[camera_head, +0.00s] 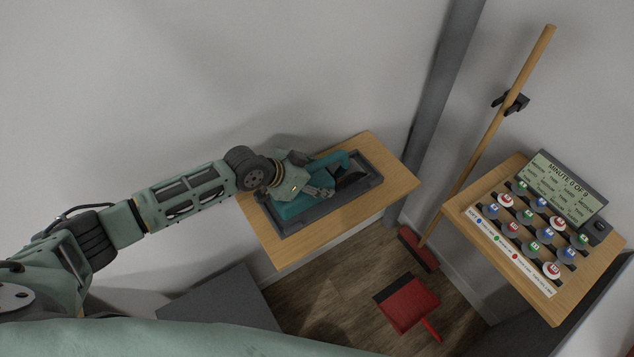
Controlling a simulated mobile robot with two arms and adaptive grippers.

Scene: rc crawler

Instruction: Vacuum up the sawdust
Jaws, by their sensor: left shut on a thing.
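A teal hand-held vacuum (297,208) with a dark nozzle end lies in a dark grey tray (340,208) on a wooden shelf (402,178). My left arm reaches in from the left, and my left gripper (322,192) is shut on the vacuum. The gripper and wrist cover part of the vacuum, so the exact grip is hidden. I cannot make out any sawdust in this view. My right gripper is not in view.
A red dustpan (408,303) and a red-headed broom (420,248) stand out on the wooden floor. The broom leans in a wall clip (510,102). A right-hand shelf (538,299) holds a display (567,189) and several round coloured pieces. A grey post (437,90) rises beside the vacuum's shelf.

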